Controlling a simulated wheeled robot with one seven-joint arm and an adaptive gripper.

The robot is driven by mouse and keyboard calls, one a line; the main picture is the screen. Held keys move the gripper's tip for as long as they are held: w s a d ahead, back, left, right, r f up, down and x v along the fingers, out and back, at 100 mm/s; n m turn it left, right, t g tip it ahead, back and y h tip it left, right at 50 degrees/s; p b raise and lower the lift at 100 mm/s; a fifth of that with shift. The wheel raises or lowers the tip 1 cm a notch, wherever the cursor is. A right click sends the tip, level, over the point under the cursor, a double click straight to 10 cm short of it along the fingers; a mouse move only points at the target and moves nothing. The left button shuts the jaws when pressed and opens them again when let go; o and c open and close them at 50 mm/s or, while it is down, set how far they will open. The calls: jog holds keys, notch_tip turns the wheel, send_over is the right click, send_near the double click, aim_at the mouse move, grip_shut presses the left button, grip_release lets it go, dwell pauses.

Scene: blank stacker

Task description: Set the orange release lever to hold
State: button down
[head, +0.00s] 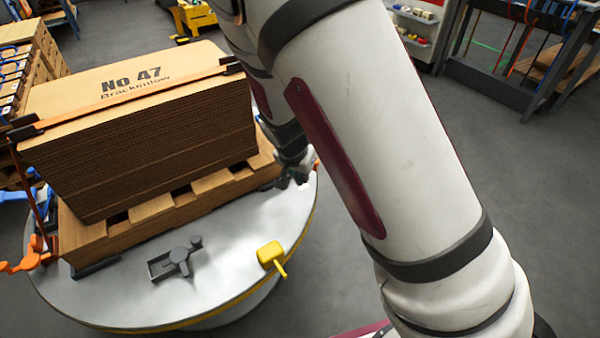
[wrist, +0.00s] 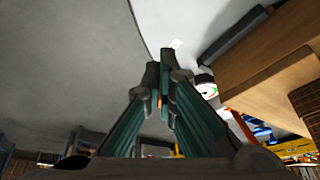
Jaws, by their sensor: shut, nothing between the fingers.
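My gripper (head: 292,177) is low at the right rim of the round turntable, partly hidden behind my arm. In the wrist view my gripper (wrist: 160,70) has its fingers together and holds nothing. A small orange piece (head: 317,165), perhaps the orange release lever, shows just right of the gripper in the head view. My arm and gripper hide most of it, so its setting cannot be told. In the wrist view an orange sliver (wrist: 160,98) shows between the fingers. A white round part with red and green marks (wrist: 207,88) is just right of the fingers.
The turntable (head: 225,240) bears a wooden pallet (head: 130,222) with a strapped cardboard stack (head: 150,135). A yellow handle (head: 270,254) and a dark grey fitting (head: 176,260) are on its front part. Another orange part (head: 25,262) is at the left rim. Floor at right is clear.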

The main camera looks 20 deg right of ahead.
jog(key=shift+b+x, duration=0.3)
jog(key=shift+x, duration=0.9)
jog(key=shift+w+d+b, duration=0.35)
jog(key=shift+w+d, duration=0.4)
jog(key=shift+w, duration=0.1)
jog(key=shift+w+d+r, duration=0.15)
jog(key=shift+w+d, duration=0.35)
jog(key=shift+w, duration=0.15)
jog(key=shift+d, duration=0.1)
jog(key=shift+d+n, duration=0.15)
jog(key=shift+n, duration=0.25)
